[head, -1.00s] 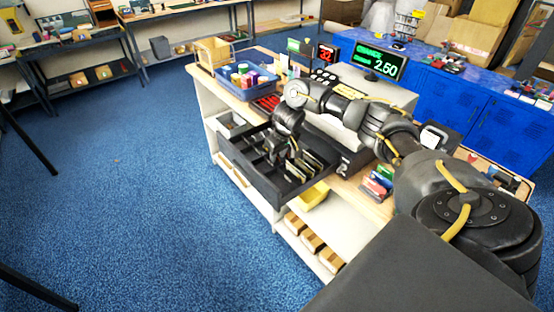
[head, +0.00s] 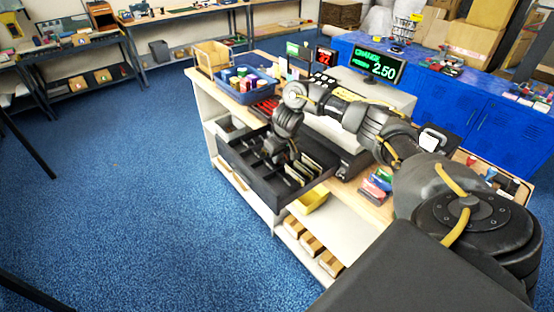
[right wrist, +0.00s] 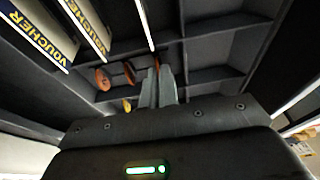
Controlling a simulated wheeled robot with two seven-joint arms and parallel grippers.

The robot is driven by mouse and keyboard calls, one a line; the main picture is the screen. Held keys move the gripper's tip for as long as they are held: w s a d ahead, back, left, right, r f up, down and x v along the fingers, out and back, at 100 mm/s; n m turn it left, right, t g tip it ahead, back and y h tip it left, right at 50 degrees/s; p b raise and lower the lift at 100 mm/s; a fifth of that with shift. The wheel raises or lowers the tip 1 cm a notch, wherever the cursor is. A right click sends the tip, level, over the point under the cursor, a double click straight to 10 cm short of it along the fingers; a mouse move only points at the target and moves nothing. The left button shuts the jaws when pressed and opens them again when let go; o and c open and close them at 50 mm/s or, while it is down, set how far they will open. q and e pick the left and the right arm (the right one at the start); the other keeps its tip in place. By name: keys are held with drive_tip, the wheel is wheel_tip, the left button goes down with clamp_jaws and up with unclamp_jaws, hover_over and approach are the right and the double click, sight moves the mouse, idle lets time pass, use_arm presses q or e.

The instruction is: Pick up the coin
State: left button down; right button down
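The black cash drawer (head: 262,190) is pulled out of the counter. My right gripper (head: 294,156) points down into it. In the right wrist view the two grey fingers (right wrist: 160,76) are close together over the compartments. A copper coin (right wrist: 157,63) shows as a narrow strip at the fingertips; I cannot tell whether it is pinched or lies beyond them. Two more copper coins, one farther left (right wrist: 103,78) and one nearer the fingers (right wrist: 129,73), and a yellow coin (right wrist: 127,105) lie left of the fingers. My left gripper is not in view.
Several upright vouchers (right wrist: 38,38) stand in the drawer close to my right gripper. Dividers split the drawer. A blue tray (head: 240,84), a display reading 2.50 (head: 378,63) and small coloured packs (head: 376,186) are on the counter. Blue floor lies open left.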

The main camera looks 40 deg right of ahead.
drive_tip(key=shift+w+r, duration=0.1)
drive_tip(key=shift+r, duration=0.3)
drive_tip(key=s+a+r+p, duration=0.1)
drive_tip(key=s+a+r, duration=0.1)
drive_tip(key=a+r, duration=0.2)
drive_tip(key=s+a+r+p, duration=0.1)
drive_tip(key=s+a+r, duration=0.1)
drive_tip(key=a+r, duration=0.2)
drive_tip(key=s+a+r+p, duration=0.1)
drive_tip(key=s+a+r, duration=0.1)
drive_tip(key=a+r, duration=0.2)
drive_tip(key=shift+s+a, duration=0.3)
drive_tip(key=shift+a, duration=0.05)
